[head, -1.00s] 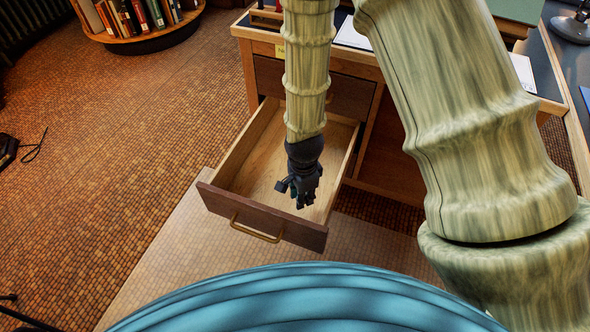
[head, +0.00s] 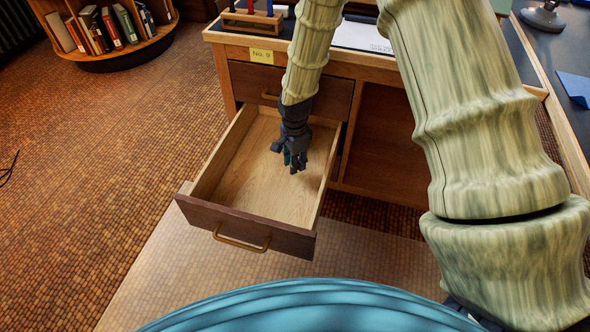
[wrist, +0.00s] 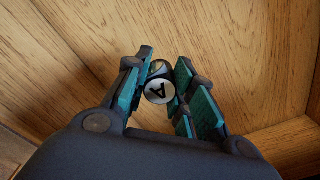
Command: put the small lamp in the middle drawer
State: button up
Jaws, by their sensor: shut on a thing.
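My gripper (head: 293,164) points down over the open drawer (head: 246,190), toward its right side. In the wrist view its teal-padded fingers (wrist: 165,60) are closed around a small dark round thing with a white disc marked "A" (wrist: 160,92). That thing is probably the small lamp; most of it is hidden between the fingers, and its full shape cannot be told. The drawer has a pale wood inside, a dark front and a brass handle, and looks empty. A shut drawer (head: 330,95) sits above it. I cannot tell whether the held thing touches the drawer floor.
A bookcase (head: 125,50) stands back left. The floor left of the drawer is clear.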

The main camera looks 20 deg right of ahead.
jog(key=shift+w+f+b, duration=0.15)
jog(key=shift+f+b, duration=0.65)
jog(key=shift+f, duration=0.9)
jog(key=shift+f, duration=0.15)
jog(key=o, duration=1)
notch_tip(320, 180, up, 12)
jog(key=p, duration=0.4)
